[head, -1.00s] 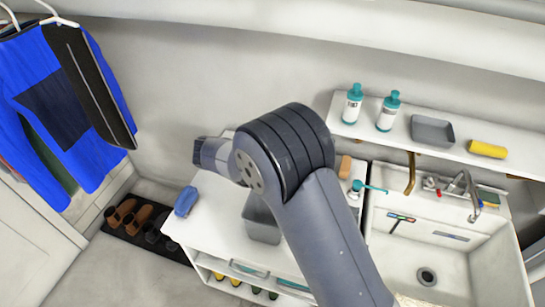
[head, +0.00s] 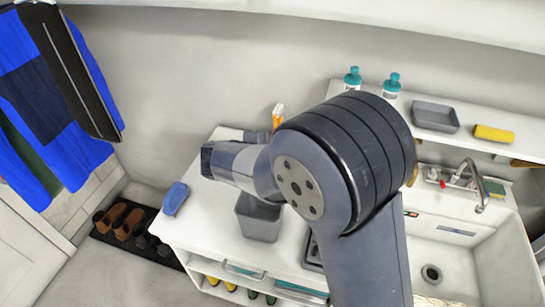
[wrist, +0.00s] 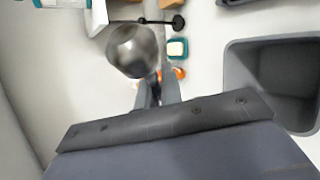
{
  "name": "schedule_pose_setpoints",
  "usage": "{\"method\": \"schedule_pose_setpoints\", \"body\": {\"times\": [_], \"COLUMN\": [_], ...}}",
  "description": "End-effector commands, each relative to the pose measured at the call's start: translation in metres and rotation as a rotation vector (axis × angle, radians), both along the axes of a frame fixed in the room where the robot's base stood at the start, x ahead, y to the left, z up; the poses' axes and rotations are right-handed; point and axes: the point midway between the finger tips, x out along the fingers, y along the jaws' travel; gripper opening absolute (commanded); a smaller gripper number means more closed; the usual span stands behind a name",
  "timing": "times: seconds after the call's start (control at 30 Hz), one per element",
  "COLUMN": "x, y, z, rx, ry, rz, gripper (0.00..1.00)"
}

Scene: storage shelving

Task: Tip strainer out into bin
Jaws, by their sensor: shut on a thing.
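In the wrist view a rounded grey metal strainer bowl (wrist: 132,50) shows just beyond my gripper (wrist: 157,92), whose narrow fingers are close together. My gripper is shut on the strainer; its grip point is partly hidden by the wrist housing. What the strainer holds cannot be seen. The grey bin (head: 259,217) stands on the white counter in the head view, below my wrist. It also shows at the right of the wrist view (wrist: 236,75), and the strainer is left of it there. In the head view my arm hides the fingers and the strainer bowl.
A blue item (head: 175,198) lies at the counter's left edge. An orange and white object (head: 277,117) shows behind my arm. A sink (head: 455,250) is at right, below a shelf (head: 455,140) with bottles, a grey tray (head: 435,116) and a yellow item (head: 493,133).

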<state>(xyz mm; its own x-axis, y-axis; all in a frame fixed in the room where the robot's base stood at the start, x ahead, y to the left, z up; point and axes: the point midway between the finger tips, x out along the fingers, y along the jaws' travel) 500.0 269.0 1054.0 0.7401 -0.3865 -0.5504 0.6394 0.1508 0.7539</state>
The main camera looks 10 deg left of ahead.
Motion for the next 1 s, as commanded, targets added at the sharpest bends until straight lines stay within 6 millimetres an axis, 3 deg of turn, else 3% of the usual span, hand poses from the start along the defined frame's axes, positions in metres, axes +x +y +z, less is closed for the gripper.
{"method": "schedule_pose_setpoints", "body": {"times": [1.0], "x": [-0.014], "y": [-0.02], "z": [-0.021], "rx": [0.252], "ry": [-0.172], "rz": [0.0], "gripper": [0.0]}}
